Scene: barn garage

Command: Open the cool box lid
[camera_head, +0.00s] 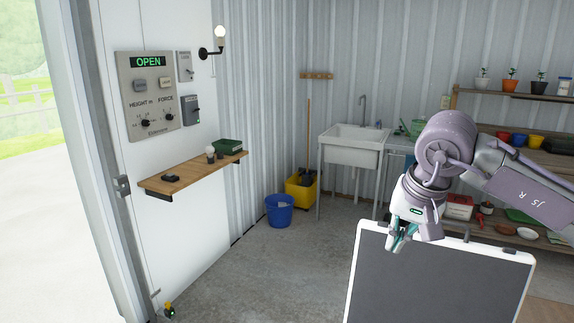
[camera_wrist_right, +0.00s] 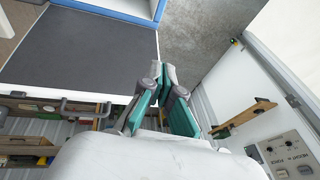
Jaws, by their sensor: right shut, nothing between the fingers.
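The cool box lid (camera_head: 435,275) is a dark grey panel with a white rim, in the lower right of the head view. It appears raised, its dark face towards me; small dark fittings sit along its top edge. In the right wrist view the lid (camera_wrist_right: 80,55) fills the upper left, and part of the blue and white box body (camera_wrist_right: 115,8) shows beyond it. My right gripper (camera_head: 398,242) is shut and empty, near the lid's upper left edge. Its fingers (camera_wrist_right: 168,76) show by the panel's side; contact cannot be told. My left gripper is not in view.
A wall shelf (camera_head: 190,172) and a control panel reading OPEN (camera_head: 147,92) are at the left. A blue bucket (camera_head: 279,210), yellow bucket (camera_head: 301,190) and sink (camera_head: 352,147) stand behind. Shelves with pots (camera_head: 525,140) are at the back right. The floor (camera_head: 265,280) left of the lid is clear.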

